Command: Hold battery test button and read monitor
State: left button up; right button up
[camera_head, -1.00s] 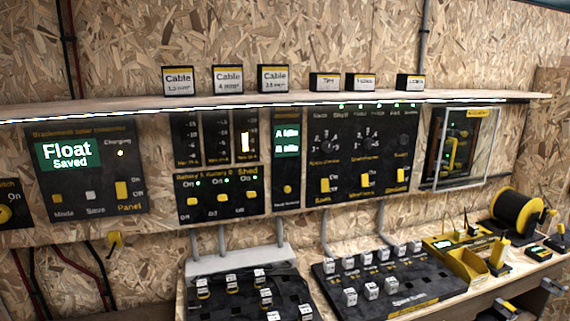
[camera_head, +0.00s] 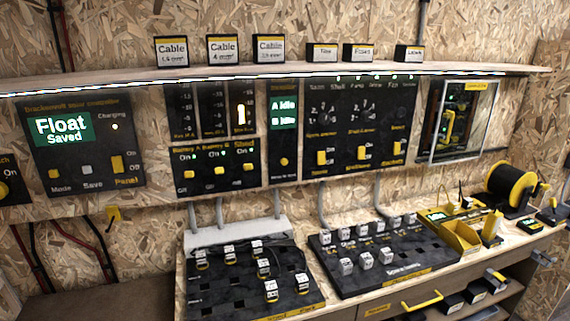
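The battery monitor panel (camera_head: 286,145) is a narrow dark panel on the chipboard wall. Its green screen (camera_head: 284,113) shows two lines that look like "A Mie" and "B Mie", too small to read surely. A round yellow button (camera_head: 284,161) sits below the screen, with a small label under it that I cannot read clearly. Nothing touches the button. Neither of my grippers is in view.
A solar controller panel (camera_head: 84,188) reading "Float Saved" hangs at left. Battery switches (camera_head: 190,174) and a larger switch panel (camera_head: 375,92) flank the monitor. Below, a bench holds dark trays (camera_head: 395,275) of small blocks. A shelf (camera_head: 300,70) with labelled boxes juts out above.

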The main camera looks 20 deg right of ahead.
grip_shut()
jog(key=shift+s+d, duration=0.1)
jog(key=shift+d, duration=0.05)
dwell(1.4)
